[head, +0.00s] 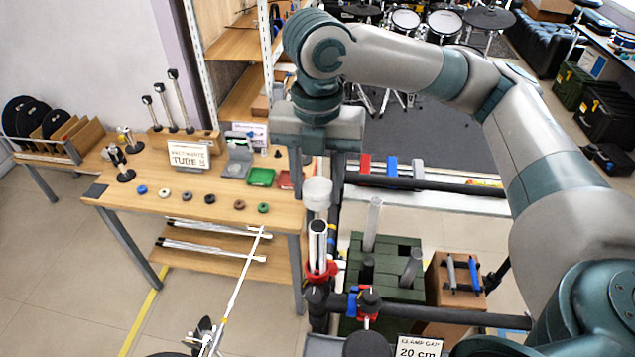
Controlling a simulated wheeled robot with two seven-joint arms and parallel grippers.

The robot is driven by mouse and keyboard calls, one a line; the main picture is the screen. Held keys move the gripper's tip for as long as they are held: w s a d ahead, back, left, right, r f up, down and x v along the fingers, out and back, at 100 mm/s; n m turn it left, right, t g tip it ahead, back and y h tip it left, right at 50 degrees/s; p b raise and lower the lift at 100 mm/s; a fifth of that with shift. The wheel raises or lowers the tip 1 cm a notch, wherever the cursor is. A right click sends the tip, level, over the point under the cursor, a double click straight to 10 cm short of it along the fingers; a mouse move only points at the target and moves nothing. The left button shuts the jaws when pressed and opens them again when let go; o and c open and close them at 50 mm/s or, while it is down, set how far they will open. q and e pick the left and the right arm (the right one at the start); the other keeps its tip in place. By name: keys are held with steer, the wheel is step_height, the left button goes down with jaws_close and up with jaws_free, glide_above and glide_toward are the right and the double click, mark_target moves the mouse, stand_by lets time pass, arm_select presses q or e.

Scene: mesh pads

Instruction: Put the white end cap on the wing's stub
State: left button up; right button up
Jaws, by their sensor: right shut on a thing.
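My right gripper (317,180) points down at the middle of the head view. It is shut on the white end cap (317,194), a short pale cylinder that shows between and below the fingers. Just below the cap in the picture stands an upright shiny metal tube with an open top, which looks like the wing's stub (318,240). A red clamp (321,271) sits around its lower part. Cap and stub look close to in line, with a small gap; their exact depth offset I cannot tell. My left gripper is not in view.
A wooden table (215,183) at left holds a tube sign (189,155), several coloured rings and upright rods. A black rack bar (420,183) runs behind the stub. Green crates (385,262) and a brown box (455,290) stand right of it. A clamp-gap sign (419,347) is in front.

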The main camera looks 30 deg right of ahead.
mark_target(318, 227)
steer(key=shift+f, duration=0.45)
steer(key=shift+s+f, duration=0.1)
steer(key=shift+f, duration=0.2)
steer(key=shift+f+b, duration=1.35)
steer(key=shift+f, duration=2.25)
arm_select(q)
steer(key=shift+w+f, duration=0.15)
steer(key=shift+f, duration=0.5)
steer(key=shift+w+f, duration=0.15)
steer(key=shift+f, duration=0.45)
arm_select(e)
steer(key=shift+f, duration=0.35)
steer(key=o, duration=1.1)
steer(key=shift+r, duration=0.1)
